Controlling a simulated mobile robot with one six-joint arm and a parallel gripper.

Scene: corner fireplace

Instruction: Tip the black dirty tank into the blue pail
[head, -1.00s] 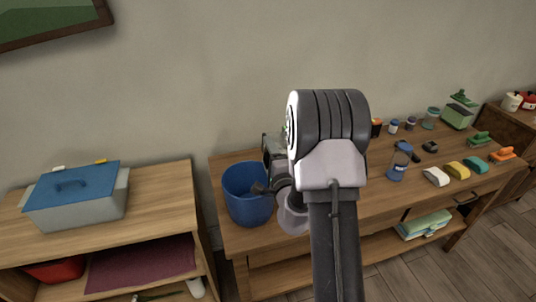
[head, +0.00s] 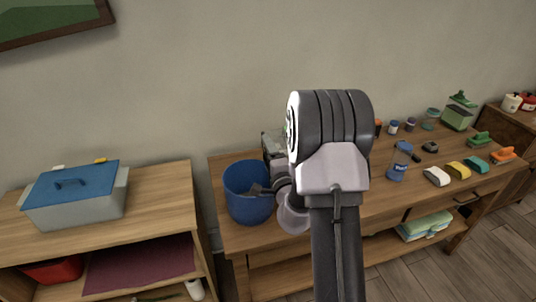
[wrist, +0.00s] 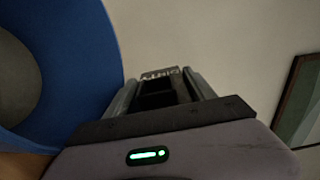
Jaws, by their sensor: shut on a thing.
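The blue pail (head: 243,208) stands upright at the left end of the long wooden table. In the wrist view the pail (wrist: 88,62) fills the left side, with a round grey area inside it. My gripper (wrist: 160,77) is shut on the black dirty tank (wrist: 155,100), which shows dark between the fingers with a lettered label at its far end. In the head view my arm hides most of the gripper and tank. A dark grey part reaches over the pail's right rim; I cannot tell whether it is tank or gripper.
A grey box with blue lid (head: 75,195) sits on the left shelf unit. The wall is close behind.

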